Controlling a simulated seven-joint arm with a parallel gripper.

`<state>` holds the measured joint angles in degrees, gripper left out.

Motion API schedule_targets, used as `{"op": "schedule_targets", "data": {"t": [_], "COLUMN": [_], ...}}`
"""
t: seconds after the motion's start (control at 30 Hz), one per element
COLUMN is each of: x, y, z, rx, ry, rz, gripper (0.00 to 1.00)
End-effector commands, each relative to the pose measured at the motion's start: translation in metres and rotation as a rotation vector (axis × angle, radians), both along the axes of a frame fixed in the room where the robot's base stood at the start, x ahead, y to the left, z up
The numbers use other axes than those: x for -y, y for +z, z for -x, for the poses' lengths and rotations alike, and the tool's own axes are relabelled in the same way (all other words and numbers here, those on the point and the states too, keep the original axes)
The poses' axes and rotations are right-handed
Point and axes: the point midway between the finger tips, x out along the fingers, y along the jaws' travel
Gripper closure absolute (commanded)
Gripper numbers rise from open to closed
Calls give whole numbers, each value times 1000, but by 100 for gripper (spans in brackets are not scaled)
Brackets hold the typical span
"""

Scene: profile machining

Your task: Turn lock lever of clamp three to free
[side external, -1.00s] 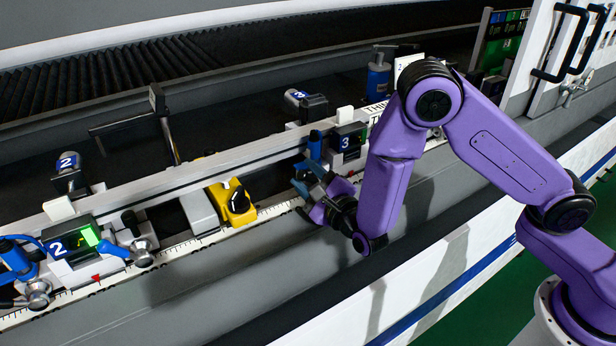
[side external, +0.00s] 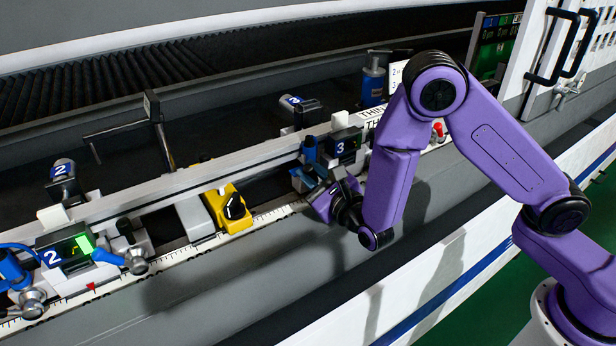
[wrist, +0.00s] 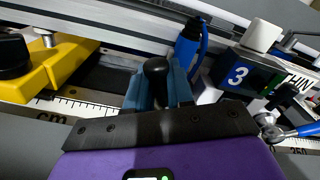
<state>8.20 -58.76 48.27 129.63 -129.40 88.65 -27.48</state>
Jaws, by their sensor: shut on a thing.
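Clamp three, with a blue "3" label (side external: 340,146), sits on the rail right of the yellow clamp block. Its label also shows in the wrist view (wrist: 238,75). My gripper (side external: 318,184) is at the clamp's left front. In the wrist view its blue fingers (wrist: 158,88) are closed around a black-knobbed lever (wrist: 155,68), whose rounded top sticks up between them. The lever's lower part is hidden by the fingers and the gripper body. A second lever with a blue handle (wrist: 304,131) and metal pivot is right of the gripper, apart from it.
A blue cylindrical fitting (wrist: 188,42) stands just behind the fingers. The yellow block (side external: 228,208) with a black knob is left, along the ruler strip (side external: 275,213). Clamp two (side external: 62,252) is farther left. Open space lies in front of the rail.

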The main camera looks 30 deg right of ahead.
Motion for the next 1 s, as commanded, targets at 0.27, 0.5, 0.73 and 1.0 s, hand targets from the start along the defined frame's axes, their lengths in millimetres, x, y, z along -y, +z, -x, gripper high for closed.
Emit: {"op": "schedule_targets", "data": {"t": [0.27,0.5,0.73,1.0], "x": [-1,0,-1,-2], "y": [0,0,0,0], "z": [1,0,4,46], "rx": [1,0,-1,-3], "ry": [3,1,2,8], "rz": [-5,-3,-3,0], "gripper": [100,57,57,57]}}
